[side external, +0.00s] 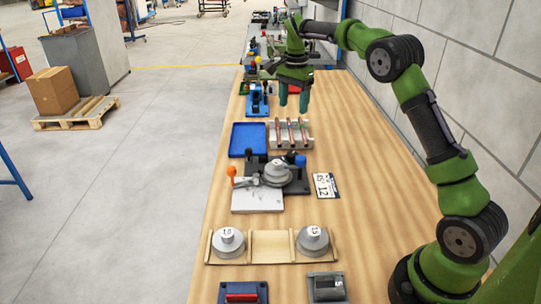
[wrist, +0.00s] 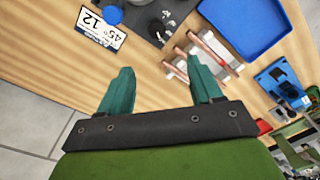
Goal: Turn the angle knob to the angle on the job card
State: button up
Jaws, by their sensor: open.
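My gripper (side external: 293,97) is open and empty, high over the far half of the bench. Its two teal fingers also show apart in the wrist view (wrist: 160,92). A bending device (side external: 278,176) with a round grey former and an orange-tipped lever sits nearer the camera, apart from my gripper. A blue knob (side external: 301,160) stands at its right back corner and shows at the top of the wrist view (wrist: 112,15). Its setting is not readable. The white job card (side external: 325,186) lies right of the device; in the wrist view (wrist: 101,27) it reads 45° and 12.
A grey rack with copper tubes (side external: 290,133) and a blue tray (side external: 248,140) stand behind the device. A wooden tray (side external: 272,246) with two round formers lies in front. A blue tool (side external: 257,100) stands at the far left. The right of the wooden bench is clear, beside a block wall.

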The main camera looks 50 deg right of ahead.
send_near(291, 154)
jog(key=shift+m, duration=0.3)
notch_tip(291, 154, down, 9)
jog(key=shift+d+r, duration=0.1)
jog(key=shift+r, duration=0.05)
jog(key=shift+c, duration=0.2)
jog(key=c, duration=1)
